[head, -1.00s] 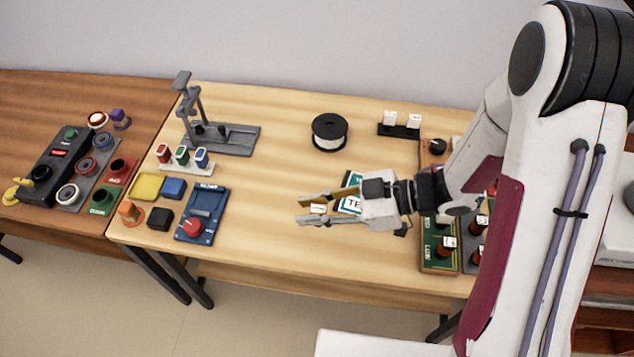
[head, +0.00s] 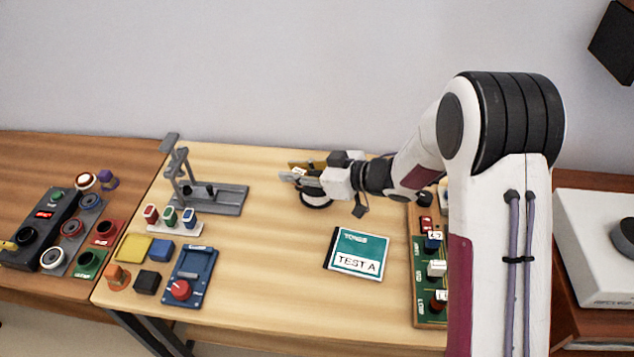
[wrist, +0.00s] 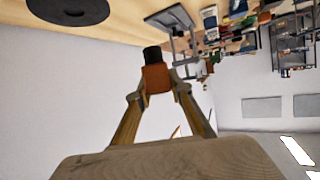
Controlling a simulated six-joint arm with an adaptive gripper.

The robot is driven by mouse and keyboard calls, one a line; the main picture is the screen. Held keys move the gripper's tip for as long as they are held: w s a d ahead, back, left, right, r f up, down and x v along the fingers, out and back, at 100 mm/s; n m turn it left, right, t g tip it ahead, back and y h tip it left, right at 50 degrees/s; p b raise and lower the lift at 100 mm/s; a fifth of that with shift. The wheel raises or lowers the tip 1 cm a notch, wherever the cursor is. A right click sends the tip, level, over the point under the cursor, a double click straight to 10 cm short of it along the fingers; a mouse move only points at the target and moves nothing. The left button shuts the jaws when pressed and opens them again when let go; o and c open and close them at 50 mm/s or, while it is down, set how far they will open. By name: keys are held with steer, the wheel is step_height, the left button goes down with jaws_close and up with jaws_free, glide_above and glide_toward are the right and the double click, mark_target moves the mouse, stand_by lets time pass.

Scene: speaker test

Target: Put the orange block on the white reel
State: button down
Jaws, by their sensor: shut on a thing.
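The orange block (wrist: 157,79) sits between the fingertips of my gripper (wrist: 156,84) in the wrist view, with a small dark piece (wrist: 152,54) at its far end. My gripper (head: 291,170) is shut on the block. In the head view the fingers largely hide the block. The white reel (head: 316,205), with black flanges, stands on the light table behind and below my gripper, partly covered by it. The reel's dark disc also shows at the upper left of the wrist view (wrist: 90,13), apart from the block.
A grey stand (head: 222,198) is left of the reel. A teal TEST A booklet (head: 357,250) lies on the table, with a green board (head: 428,290) at right. Blocks, a blue device (head: 190,276) and small coloured items fill the left. The table's middle is clear.

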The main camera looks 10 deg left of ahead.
steer(key=w+d+r+m+t+h, duration=0.2)
steer(key=w+d+m+t+h, duration=0.1)
steer(key=w, duration=0.7)
steer(key=shift+d+r+m+t, duration=0.2)
steer(key=shift+r+m+t, duration=0.15)
steer(key=shift+m+t, duration=0.3)
steer(key=shift+s+f, duration=0.1)
steer(key=shift+f, duration=0.05)
glide_above(317, 189)
steer(key=w+a, duration=0.1)
steer(key=w, duration=0.2)
steer(key=shift+w+f, duration=0.15)
steer(key=shift+f, duration=2.85)
steer(key=shift+f, duration=1.85)
steer(key=shift+f, duration=0.1)
